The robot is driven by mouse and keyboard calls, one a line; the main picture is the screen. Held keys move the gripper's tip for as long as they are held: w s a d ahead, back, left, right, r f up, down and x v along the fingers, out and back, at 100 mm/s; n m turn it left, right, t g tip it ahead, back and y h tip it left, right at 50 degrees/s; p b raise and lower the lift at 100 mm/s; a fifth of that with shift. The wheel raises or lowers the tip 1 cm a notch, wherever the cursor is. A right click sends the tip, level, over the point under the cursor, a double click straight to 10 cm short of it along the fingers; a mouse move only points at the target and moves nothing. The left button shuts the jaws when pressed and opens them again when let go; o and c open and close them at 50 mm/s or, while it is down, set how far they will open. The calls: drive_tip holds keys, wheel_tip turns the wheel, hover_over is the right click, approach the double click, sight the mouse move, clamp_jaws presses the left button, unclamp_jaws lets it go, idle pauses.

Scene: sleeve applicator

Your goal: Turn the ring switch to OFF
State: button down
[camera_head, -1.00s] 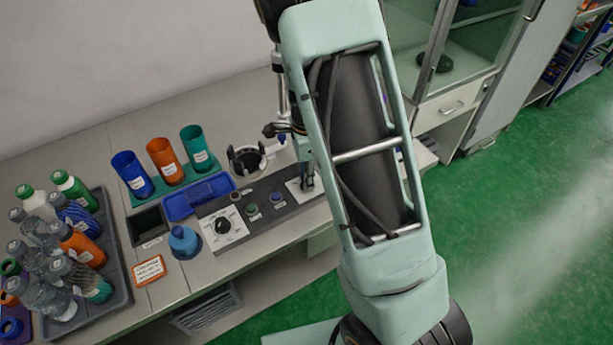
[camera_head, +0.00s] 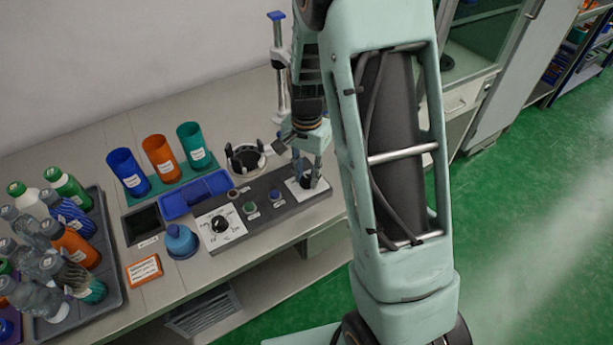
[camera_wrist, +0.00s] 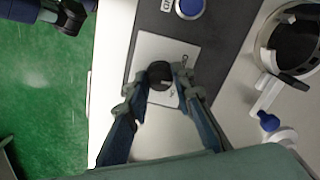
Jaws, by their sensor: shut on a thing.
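The ring switch is a small black knob (camera_wrist: 160,75) on a white plate (camera_wrist: 150,135) at the right end of the dark control panel. It also shows in the head view (camera_head: 307,182), partly covered by my fingers. My gripper (camera_wrist: 157,80) is closed around the knob, one finger on each side. In the head view, my gripper (camera_head: 307,176) points down onto the plate. The plate's lettering is partly hidden and too small to read surely, so the knob's setting cannot be told.
The panel (camera_head: 262,212) also carries a larger dial (camera_head: 220,224) and small buttons. The black-jawed applicator (camera_head: 246,157) stands behind it. Green floor lies in front.

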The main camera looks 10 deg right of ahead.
sight(307, 179)
drive_tip(key=n+b, duration=0.1)
drive_tip(key=n, duration=0.3)
drive_tip(key=shift+n+b, duration=0.3)
drive_tip(key=shift+n, duration=1.8)
drive_tip(key=c, duration=1.7)
unclamp_jaws()
drive_tip(key=shift+o, duration=0.2)
drive_tip(key=shift+d+r, duration=0.1)
drive_tip(key=shift+r, duration=0.05)
wheel_tip(307, 179, up, 12)
